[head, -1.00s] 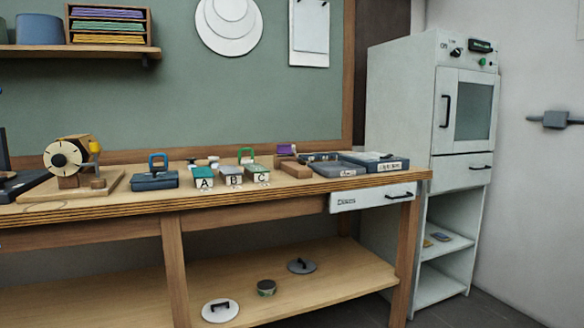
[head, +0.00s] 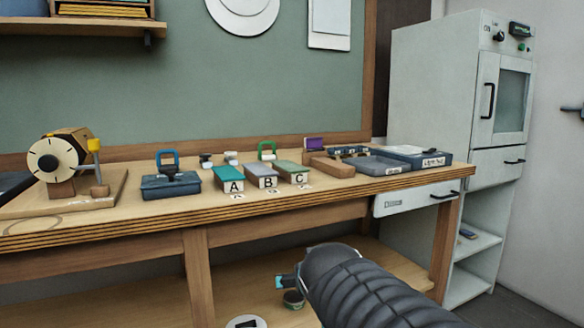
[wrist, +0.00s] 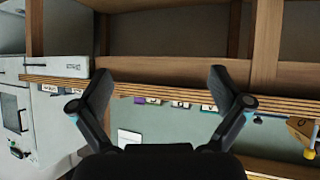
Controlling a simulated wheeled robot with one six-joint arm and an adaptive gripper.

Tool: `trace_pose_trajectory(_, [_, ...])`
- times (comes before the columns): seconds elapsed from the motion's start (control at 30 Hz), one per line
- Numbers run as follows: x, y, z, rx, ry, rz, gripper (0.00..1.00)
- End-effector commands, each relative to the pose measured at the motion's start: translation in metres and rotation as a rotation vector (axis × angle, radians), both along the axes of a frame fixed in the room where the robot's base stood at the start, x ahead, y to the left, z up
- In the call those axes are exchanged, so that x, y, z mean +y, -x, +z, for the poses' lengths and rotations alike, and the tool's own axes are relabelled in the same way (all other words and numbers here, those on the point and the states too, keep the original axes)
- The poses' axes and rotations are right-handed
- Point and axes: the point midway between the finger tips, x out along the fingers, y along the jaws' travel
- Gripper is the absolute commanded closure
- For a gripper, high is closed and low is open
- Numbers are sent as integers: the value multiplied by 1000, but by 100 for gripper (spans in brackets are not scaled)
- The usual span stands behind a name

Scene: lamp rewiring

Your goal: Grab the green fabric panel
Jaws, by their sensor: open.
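I cannot make out the green fabric panel in the views of now. A wooden rack (head: 151,8) on the wall shelf is cut off by the top edge of the head view, and only its lowest, yellow layer shows. The green layer seen there earlier is out of frame. My gripper (wrist: 160,85) is open and empty in the wrist view, its two fingers spread wide with the bench edge beyond them. In the head view my arm is low in front of the bench, well below the rack.
The workbench (head: 120,226) carries a blue-handled box (head: 170,187), boxes A (head: 231,186), B (head: 268,182) and C (head: 300,180), and grey trays (head: 376,165). A dial device (head: 58,160) stands at left. A tall grey cabinet (head: 435,90) stands at right.

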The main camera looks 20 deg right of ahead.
Motion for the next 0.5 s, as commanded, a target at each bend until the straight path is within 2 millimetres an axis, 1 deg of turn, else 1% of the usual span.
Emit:
trace_pose_trajectory(0.03, [-23, -28, 19, -80, 24, -28, 0])
trace_pose_trajectory(0.07, [-35, -43, 31, -132, 39, -35, 0])
trace_pose_trajectory(0.1, [-48, -62, 48, -200, 54, -38, 0])
trace_pose_trajectory(0.17, [-67, -90, 69, -293, 74, -25, 0])
trace_pose_trajectory(0.2, [-79, -106, 82, -353, 86, -11, 0])
trace_pose_trajectory(0.3, [-100, -144, 105, -468, 88, 62, 0])
trace_pose_trajectory(0.33, [-106, -153, 110, -496, 87, 87, 0])
trace_pose_trajectory(0.4, [-116, -170, 117, -547, 73, 148, 0])
trace_pose_trajectory(0.5, [-126, -188, 120, -587, 47, 232, 0])
